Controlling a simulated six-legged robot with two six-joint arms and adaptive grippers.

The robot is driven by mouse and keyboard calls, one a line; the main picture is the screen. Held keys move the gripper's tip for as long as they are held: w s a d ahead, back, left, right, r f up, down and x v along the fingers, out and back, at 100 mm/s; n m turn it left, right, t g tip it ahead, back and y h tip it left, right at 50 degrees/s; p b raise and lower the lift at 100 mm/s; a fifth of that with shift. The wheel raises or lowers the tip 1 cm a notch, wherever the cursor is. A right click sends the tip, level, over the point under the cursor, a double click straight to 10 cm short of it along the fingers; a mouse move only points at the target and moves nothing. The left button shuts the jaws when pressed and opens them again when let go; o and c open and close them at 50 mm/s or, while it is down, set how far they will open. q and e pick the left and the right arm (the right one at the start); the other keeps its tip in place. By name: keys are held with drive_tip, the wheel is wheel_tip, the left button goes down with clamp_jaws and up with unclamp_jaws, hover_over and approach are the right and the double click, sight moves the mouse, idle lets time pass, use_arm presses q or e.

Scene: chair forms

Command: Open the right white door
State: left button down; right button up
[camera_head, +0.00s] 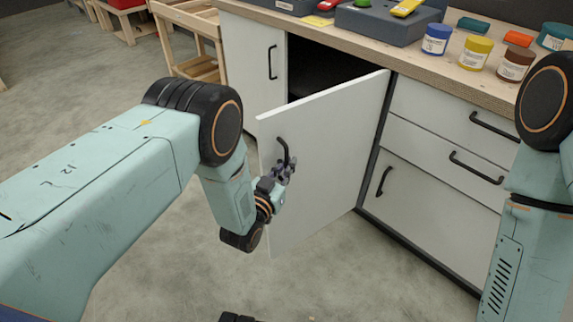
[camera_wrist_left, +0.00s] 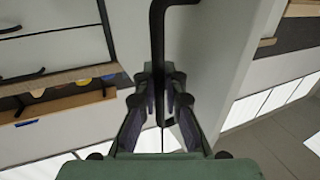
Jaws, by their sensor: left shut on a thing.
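The right white door (camera_head: 325,150) stands swung well open, hinged at its right edge beside the drawers. Its black handle (camera_head: 283,151) is near the door's free edge. My left gripper (camera_head: 282,172) is at the lower part of this handle and shut on it. In the left wrist view the black handle (camera_wrist_left: 158,45) runs down between the two fingers of the gripper (camera_wrist_left: 160,95). The dark cabinet opening (camera_head: 325,68) shows behind the door. My right arm is at the right edge of the head view; its gripper is out of view.
A closed white door (camera_head: 252,60) with a black handle is left of the opening. Drawers and a lower front (camera_head: 430,205) are on the right. Paint jars (camera_head: 475,52) and tools stand on the wooden worktop (camera_head: 340,38). Wooden racks (camera_head: 195,40) stand behind.

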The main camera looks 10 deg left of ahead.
use_arm(q)
drive_tip(key=shift+s+a+f, duration=0.15)
drive_tip(key=shift+a+f, duration=0.15)
drive_tip(key=c, duration=1.8)
unclamp_jaws()
drive_tip(key=shift+o, duration=0.5)
drive_tip(key=shift+r, duration=0.15)
drive_tip(key=shift+d, duration=0.1)
drive_tip(key=v, duration=1.2)
drive_tip(key=shift+d+r, duration=0.1)
